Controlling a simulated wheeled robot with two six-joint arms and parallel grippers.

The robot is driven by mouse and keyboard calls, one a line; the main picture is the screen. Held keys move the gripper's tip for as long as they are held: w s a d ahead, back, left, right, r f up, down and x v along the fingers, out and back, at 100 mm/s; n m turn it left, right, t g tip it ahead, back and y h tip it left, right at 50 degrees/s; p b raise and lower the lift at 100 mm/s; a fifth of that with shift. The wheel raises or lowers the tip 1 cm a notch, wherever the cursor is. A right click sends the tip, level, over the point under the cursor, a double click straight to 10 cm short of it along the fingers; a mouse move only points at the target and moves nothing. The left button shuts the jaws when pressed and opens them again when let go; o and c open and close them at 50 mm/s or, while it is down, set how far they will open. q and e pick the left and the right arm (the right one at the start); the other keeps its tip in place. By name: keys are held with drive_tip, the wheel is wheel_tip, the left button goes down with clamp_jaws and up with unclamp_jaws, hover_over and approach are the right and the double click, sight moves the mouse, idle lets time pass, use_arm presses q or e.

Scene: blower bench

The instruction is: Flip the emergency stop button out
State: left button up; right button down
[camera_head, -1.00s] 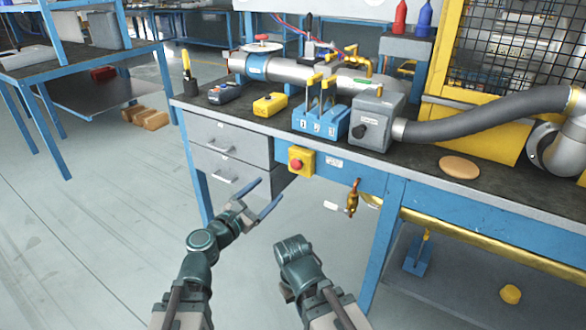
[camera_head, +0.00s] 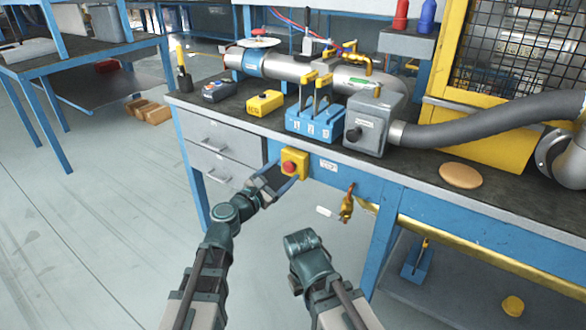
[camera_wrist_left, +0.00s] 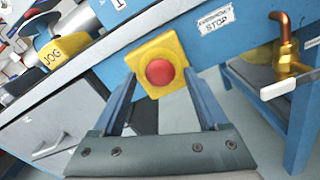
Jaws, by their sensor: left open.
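The emergency stop is a red mushroom button (camera_head: 289,167) on a yellow box (camera_head: 301,159) fixed to the blue front rail of the bench. In the left wrist view the red button (camera_wrist_left: 160,72) faces me, centred on the yellow box (camera_wrist_left: 172,50). My left gripper (camera_head: 281,176) is open just in front of it. In the wrist view its two blue fingers (camera_wrist_left: 160,88) stand on either side of the button, apart from it as far as I can tell. My right arm shows at the bottom, but its fingers are not visible.
An "emergency stop" label (camera_wrist_left: 214,18) is beside the box. A brass valve (camera_head: 347,203) hangs from the rail to the right. Grey drawers (camera_head: 215,140) are to the left. On the bench stand a yellow jog box (camera_head: 265,103) and a blue lever block (camera_head: 315,119).

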use_arm(q)
drive_tip(key=shift+w+d, duration=0.45)
drive_tip(key=shift+w, duration=0.15)
drive_tip(key=shift+c, duration=0.3)
clamp_jaws()
idle(0.7)
